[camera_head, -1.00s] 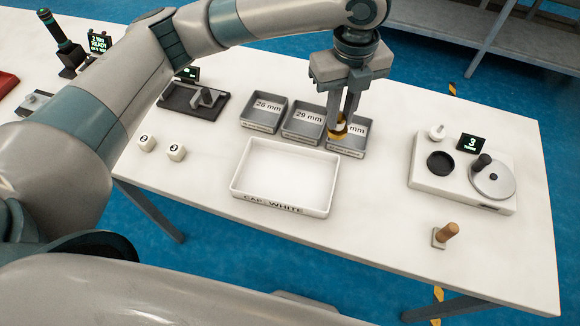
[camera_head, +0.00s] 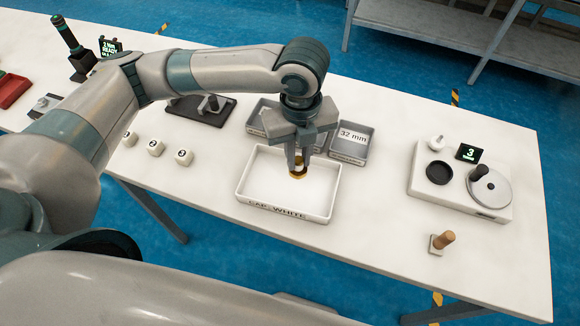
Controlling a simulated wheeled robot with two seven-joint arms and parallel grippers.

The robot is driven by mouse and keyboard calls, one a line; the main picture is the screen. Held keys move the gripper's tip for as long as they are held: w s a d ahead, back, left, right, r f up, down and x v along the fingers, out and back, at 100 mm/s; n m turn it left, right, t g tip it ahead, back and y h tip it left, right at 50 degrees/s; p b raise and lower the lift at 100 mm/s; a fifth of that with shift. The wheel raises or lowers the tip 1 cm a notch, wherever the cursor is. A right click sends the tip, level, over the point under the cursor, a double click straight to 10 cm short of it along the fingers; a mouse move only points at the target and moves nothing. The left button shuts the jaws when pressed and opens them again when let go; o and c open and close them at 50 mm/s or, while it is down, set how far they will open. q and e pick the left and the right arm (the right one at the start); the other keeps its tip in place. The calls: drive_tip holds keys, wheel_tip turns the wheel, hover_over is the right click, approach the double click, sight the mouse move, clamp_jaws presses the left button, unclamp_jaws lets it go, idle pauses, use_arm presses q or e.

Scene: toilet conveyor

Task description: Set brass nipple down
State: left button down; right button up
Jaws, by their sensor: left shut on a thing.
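The brass nipple (camera_head: 298,175) is a small gold-coloured ring-like piece held at the tips of my left gripper (camera_head: 298,168). My left gripper is shut on it, pointing down over the white tray marked "CAP-WHITE" (camera_head: 262,208). The nipple is over the back middle part of the tray; whether it touches the tray floor I cannot tell. My gripper and wrist hide part of the grey bins behind. My right gripper is not in view.
The grey bin labelled 32 mm (camera_head: 350,143) stands behind the tray, beside partly hidden bins. Numbered white blocks (camera_head: 155,148) lie to the left. A white device with a dial (camera_head: 460,185) and a wooden-handled stamp (camera_head: 442,242) are to the right. Clear table lies between.

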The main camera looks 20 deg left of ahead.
sight(290, 174)
use_arm(q)
drive_tip(key=shift+s+a+f, duration=0.55)
drive_tip(key=shift+s+a, duration=0.1)
drive_tip(key=shift+a, duration=0.1)
drive_tip(key=shift+f, duration=0.1)
wheel_tip(290, 174, down, 3)
drive_tip(key=shift+f+p, duration=0.2)
drive_tip(key=shift+p, duration=0.45)
drive_tip(key=shift+f, duration=0.25)
drive_tip(key=c, duration=1.6)
unclamp_jaws()
drive_tip(key=shift+c, duration=0.2)
